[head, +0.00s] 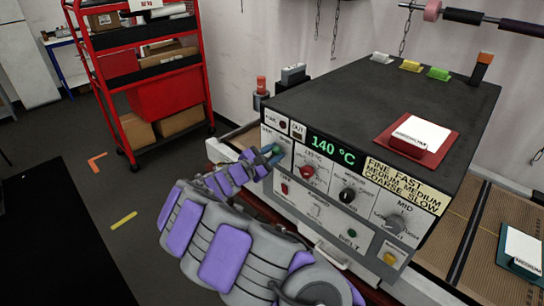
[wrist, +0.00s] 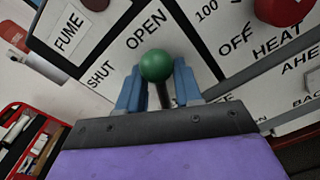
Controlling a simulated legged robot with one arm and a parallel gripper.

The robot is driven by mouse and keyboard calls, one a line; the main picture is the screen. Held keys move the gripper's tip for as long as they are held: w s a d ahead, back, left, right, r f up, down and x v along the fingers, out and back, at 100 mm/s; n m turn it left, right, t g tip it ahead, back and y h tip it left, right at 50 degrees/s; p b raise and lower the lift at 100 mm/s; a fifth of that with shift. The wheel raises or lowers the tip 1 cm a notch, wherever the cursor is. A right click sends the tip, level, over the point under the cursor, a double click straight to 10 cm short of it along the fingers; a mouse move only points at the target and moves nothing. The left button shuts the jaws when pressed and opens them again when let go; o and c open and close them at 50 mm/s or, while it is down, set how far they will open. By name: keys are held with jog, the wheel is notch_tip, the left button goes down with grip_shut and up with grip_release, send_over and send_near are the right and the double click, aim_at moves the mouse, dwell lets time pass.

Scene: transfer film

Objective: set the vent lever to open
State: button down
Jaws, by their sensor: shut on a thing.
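The vent lever has a green ball knob (wrist: 156,64) on a dark stem, on the white front panel of the oven-like machine. In the head view the knob (head: 276,149) is partly hidden by my gripper (head: 268,156), at the panel's upper left. In the wrist view the blue fingers of my gripper (wrist: 160,88) stand on both sides of the stem, just below the ball, and are shut on the lever. The word OPEN (wrist: 146,30) is just above the ball; SHUT (wrist: 102,76) is to its left. The lever's exact setting is hard to tell.
The panel's display (head: 332,145) reads 140 °C. A red knob (head: 307,172), a black knob (head: 347,195) and a grey knob (head: 394,223) sit right of the lever. A red block with a white card (head: 422,134) lies on top. A red shelf cart (head: 160,80) stands behind left.

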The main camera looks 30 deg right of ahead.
jog(key=shift+d, duration=0.1)
dwell(0.3)
jog(key=c, duration=1.2)
grip_release()
jog(key=o, duration=0.4)
jog(key=shift+d, duration=0.15)
jog(key=shift+c, duration=0.2)
jog(key=p+v, duration=0.2)
jog(key=v, duration=1.5)
jog(key=shift+a+p, duration=0.25)
jog(key=shift+p, duration=0.05)
jog(key=shift+s, duration=0.1)
